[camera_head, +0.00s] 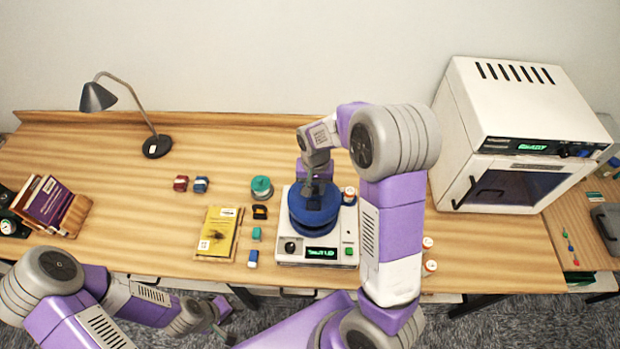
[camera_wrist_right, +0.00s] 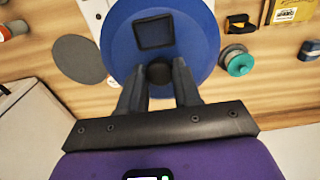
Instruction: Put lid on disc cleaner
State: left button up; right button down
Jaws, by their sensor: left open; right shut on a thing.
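The disc cleaner (camera_head: 290,257) is a white box with a green-lit display, a black knob and a green button at its front. A round blue lid (camera_head: 313,220) is over its top; I cannot tell whether it rests there or hovers slightly. In the right wrist view the lid (camera_wrist_right: 195,50) has a dark square mark and a black central knob (camera_wrist_right: 158,73). My right gripper (camera_head: 318,187) is shut on that knob, its fingers (camera_wrist_right: 158,84) either side. My left gripper (camera_head: 222,310) is open and empty, low in front of the table edge.
A yellow book (camera_head: 218,232), a teal spool (camera_head: 262,187) and small blocks lie left of the cleaner. A lamp (camera_head: 157,146) stands at the back left, a white oven (camera_head: 515,130) at the right. A grey disc (camera_wrist_right: 78,58) shows in the right wrist view.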

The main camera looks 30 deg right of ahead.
aim_at(314, 197)
jog(key=shift+s+f, duration=0.1)
jog(key=shift+f, duration=0.3)
jog(key=f+b, duration=0.2)
jog(key=shift+w+f, duration=0.25)
jog(key=shift+f, duration=0.05)
jog(key=shift+f+b, duration=1.2)
jog(key=shift+f, duration=0.15)
jog(key=shift+f, duration=0.1)
dwell(0.8)
jog(key=shift+c, duration=1.1)
grip_release()
